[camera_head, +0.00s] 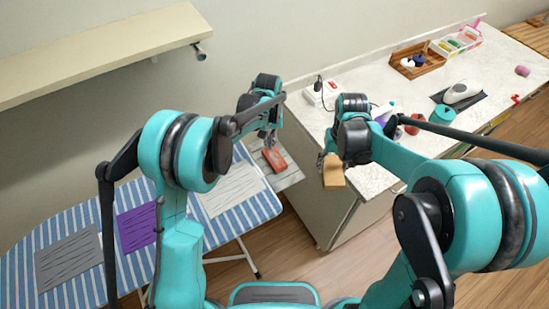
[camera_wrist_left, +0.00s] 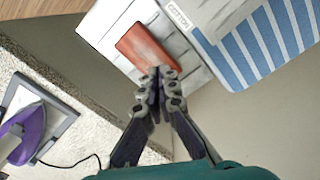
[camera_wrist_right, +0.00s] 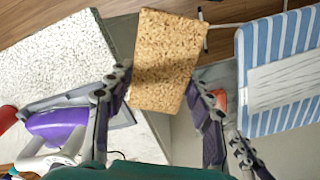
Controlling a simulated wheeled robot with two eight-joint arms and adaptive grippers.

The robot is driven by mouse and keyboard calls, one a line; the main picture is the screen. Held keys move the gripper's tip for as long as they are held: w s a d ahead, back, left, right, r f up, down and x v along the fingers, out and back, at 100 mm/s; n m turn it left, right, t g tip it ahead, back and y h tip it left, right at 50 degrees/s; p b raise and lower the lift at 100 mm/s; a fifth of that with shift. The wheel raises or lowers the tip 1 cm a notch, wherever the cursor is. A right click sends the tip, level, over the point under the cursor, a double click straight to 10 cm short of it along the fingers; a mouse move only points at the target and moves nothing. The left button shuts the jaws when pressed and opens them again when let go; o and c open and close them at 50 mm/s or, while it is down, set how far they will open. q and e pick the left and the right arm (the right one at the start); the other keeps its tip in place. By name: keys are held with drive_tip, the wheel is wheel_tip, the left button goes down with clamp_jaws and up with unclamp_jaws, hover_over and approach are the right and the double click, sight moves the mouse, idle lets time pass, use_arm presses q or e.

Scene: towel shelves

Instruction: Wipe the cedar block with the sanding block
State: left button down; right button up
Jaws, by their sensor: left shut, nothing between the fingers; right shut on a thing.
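The cedar block (camera_head: 274,160), reddish-brown, lies on a white slatted stand (camera_head: 291,177) at the end of the ironing board. It also shows in the left wrist view (camera_wrist_left: 146,46), just beyond my left fingertips. My left gripper (camera_head: 266,138) is shut and empty near the block; whether it touches the block I cannot tell. My right gripper (camera_wrist_right: 160,85) is shut on the tan, speckled sanding block (camera_wrist_right: 168,55). The sanding block hangs in the air in the head view (camera_head: 334,173), to the right of the cedar block, apart from it.
A striped ironing board (camera_head: 262,204) with grey, purple and white cloths stands at left. A speckled counter (camera_head: 415,170) at right carries an iron (camera_head: 461,92), a wooden tray (camera_head: 420,68) and bottles. A wall shelf (camera_head: 100,45) is at upper left.

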use_arm(q)
wheel_tip(320, 180, up, 12)
idle(0.6)
